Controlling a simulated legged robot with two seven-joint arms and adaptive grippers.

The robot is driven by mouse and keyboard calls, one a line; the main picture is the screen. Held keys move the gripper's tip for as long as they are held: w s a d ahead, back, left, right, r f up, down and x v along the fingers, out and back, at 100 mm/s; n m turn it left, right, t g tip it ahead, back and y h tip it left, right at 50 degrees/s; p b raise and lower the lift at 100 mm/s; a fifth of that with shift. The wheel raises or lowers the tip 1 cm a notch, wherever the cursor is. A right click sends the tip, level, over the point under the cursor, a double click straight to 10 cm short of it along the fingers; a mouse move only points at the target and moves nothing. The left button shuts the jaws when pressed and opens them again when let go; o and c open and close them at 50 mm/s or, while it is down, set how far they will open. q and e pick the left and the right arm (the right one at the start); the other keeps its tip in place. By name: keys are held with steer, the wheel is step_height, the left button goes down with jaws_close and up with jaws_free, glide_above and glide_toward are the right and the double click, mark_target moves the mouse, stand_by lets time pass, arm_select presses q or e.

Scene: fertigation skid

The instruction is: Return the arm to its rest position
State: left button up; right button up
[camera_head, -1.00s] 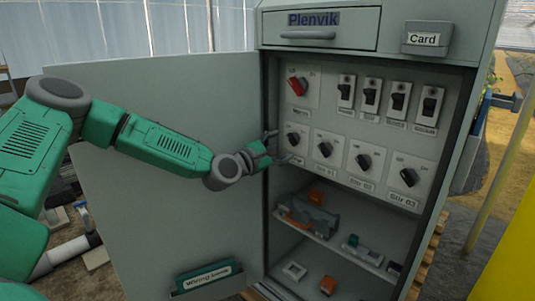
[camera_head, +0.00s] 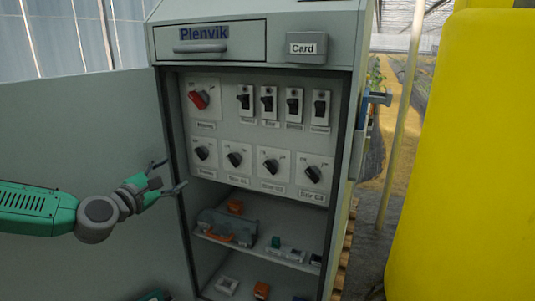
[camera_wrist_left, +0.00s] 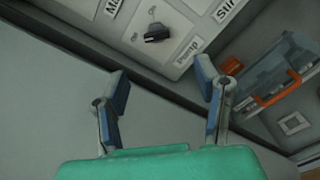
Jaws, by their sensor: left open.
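My left gripper (camera_head: 172,176) is open and empty in the head view, in front of the open cabinet's left side. In the left wrist view its two blue-tipped fingers (camera_wrist_left: 168,90) stand wide apart with nothing between them. The nearest control is the black knob labelled Pump (camera_wrist_left: 157,33), above the fingers in the wrist view and apart from them. The same knob (camera_head: 201,153) is up and right of the gripper in the head view. My green left arm comes in from the left edge.
The grey cabinet (camera_head: 160,120) holds a red switch (camera_head: 199,99), several black switches and knobs, and shelves with loose parts. Its open door (camera_head: 80,130) stands behind my arm. A large yellow tank (camera_head: 465,150) fills the right.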

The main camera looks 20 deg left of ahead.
arm_select(q)
steer(key=s+d+f+m+g+h, duration=0.2)
steer(key=s+d+f+m+g, duration=0.25)
steer(key=d+f, duration=0.4)
steer(key=s+d+f+m+g+h, duration=0.1)
steer(key=s+d+f+m+g, duration=0.2)
steer(key=d+f+m, duration=0.5)
steer(key=s+d+f+m+g, duration=0.3)
steer(key=s+f+g, duration=0.1)
steer(key=s+f, duration=0.5)
steer(key=s+a+f+m+g+y, duration=0.1)
steer(key=s+f+m+g+y, duration=0.2)
steer(key=s, duration=0.4)
steer(key=s+a+f+m+g, duration=0.1)
steer(key=s+a+f+m, duration=0.1)
steer(key=s+m, duration=0.4)
steer(key=s+a+f+m+g+y, duration=0.1)
steer(key=s+f+m+g+y, duration=0.15)
steer(key=s, duration=0.55)
step_height(320, 180, up, 13)
steer(key=p, duration=1.3)
steer(key=shift+w+d+t+h+p, duration=0.2)
steer(key=shift+w+t+h+p, duration=0.1)
steer(key=shift+w+t+h, duration=0.15)
